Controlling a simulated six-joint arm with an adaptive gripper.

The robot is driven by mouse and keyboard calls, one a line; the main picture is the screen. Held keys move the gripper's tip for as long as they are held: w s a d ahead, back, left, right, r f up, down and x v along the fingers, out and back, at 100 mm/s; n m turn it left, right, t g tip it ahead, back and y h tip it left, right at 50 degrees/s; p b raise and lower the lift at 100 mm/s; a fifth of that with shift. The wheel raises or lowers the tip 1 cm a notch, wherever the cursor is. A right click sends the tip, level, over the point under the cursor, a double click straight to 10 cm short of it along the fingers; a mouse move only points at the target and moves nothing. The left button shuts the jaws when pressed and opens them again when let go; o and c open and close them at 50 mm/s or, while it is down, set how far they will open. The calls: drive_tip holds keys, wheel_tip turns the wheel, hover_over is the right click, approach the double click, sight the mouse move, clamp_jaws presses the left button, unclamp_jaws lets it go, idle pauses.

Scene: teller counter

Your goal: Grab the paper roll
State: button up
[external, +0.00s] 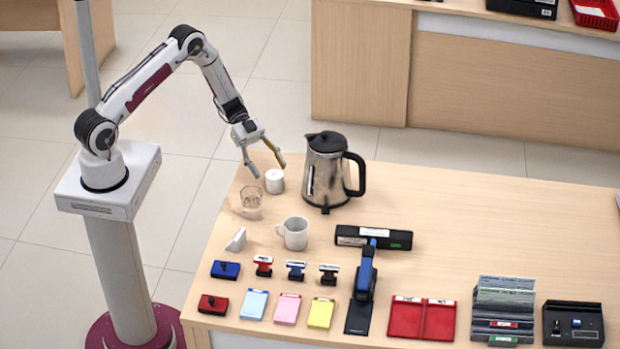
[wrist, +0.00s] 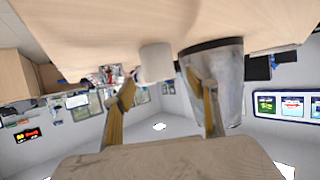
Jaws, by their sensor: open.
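The paper roll (external: 274,182), a small white upright cylinder, stands on the counter near its far left edge, between the glass and the kettle. My gripper (external: 270,171) is open and empty, its fingertips close to the roll's top, one toward its left and one toward its upper right. In the wrist view, which looks upside down, the roll (wrist: 156,63) appears beyond the gap between my open fingers (wrist: 161,88). I see no contact with the roll; the exact height of the fingertips is hard to tell.
The metal kettle (external: 327,178) stands close to the roll's right; in the wrist view the kettle (wrist: 222,75) is behind one finger. A clear glass (external: 251,202) is in front left, a white mug (external: 295,234) in front. Stamps and pads lie nearer. The counter right of the kettle is clear.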

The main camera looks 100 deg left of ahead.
sight(280, 185)
drive_tip(key=shift+x, duration=2.6)
drive_tip(key=shift+s+f, duration=0.1)
drive_tip(key=shift+f, duration=0.05)
drive_tip(key=c, duration=1.3)
